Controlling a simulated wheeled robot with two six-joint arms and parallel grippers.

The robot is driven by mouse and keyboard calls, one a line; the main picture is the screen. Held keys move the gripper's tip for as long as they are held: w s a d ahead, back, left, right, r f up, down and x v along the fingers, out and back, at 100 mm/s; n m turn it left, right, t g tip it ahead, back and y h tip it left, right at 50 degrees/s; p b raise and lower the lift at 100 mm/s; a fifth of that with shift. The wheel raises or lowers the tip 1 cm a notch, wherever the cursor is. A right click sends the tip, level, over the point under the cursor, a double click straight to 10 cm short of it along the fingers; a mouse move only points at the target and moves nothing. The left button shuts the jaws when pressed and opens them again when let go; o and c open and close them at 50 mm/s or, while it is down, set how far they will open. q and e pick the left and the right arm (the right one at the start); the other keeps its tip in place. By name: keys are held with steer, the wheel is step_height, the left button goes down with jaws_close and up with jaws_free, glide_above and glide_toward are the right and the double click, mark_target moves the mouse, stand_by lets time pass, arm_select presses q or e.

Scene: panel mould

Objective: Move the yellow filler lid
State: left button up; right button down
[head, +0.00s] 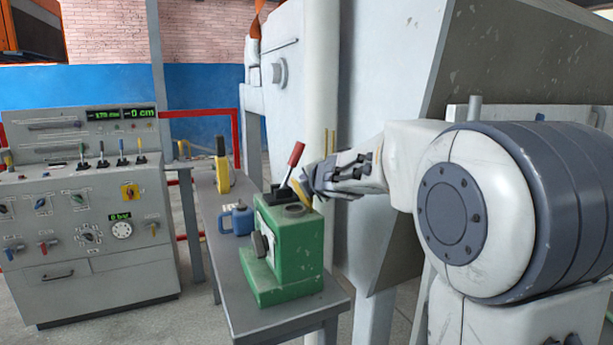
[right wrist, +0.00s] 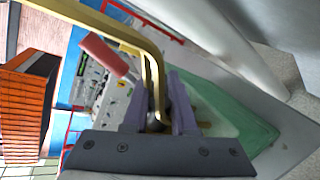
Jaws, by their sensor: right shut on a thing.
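A yellow piece, which I take as the filler lid (head: 301,191), stands tilted up beside the neck, partly hidden by my right gripper (head: 309,183). In the right wrist view a bent yellow bar (right wrist: 150,55) runs down between the fingers of my right gripper (right wrist: 157,115), which is shut on it. I cannot tell how the bar joins the lid. My left gripper is not in view.
A red-handled lever (head: 294,157) rises from the pump, close to my right gripper. A blue can (head: 240,220) and a yellow device (head: 222,172) stand farther back on the bench (head: 290,320). A control console (head: 85,230) is at left. A large grey machine stands behind.

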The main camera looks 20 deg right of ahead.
steer(key=shift+d+f+m+y+p, duration=0.35)
steer(key=shift+m+y+p, duration=0.4)
steer(key=shift+p, duration=0.75)
steer(key=shift+d+f+m+y+p, duration=0.3)
steer(key=shift+d+m+y+p, duration=0.15)
steer(key=shift+m+p, duration=0.8)
steer(key=shift+d+f+m+y+p, duration=0.35)
steer(key=shift+m+y+p, duration=0.3)
steer(key=shift+p, duration=1.05)
steer(key=c, duration=0.7)
jaws_free()
steer(key=shift+f+y, duration=0.1)
steer(key=shift+y, duration=0.15)
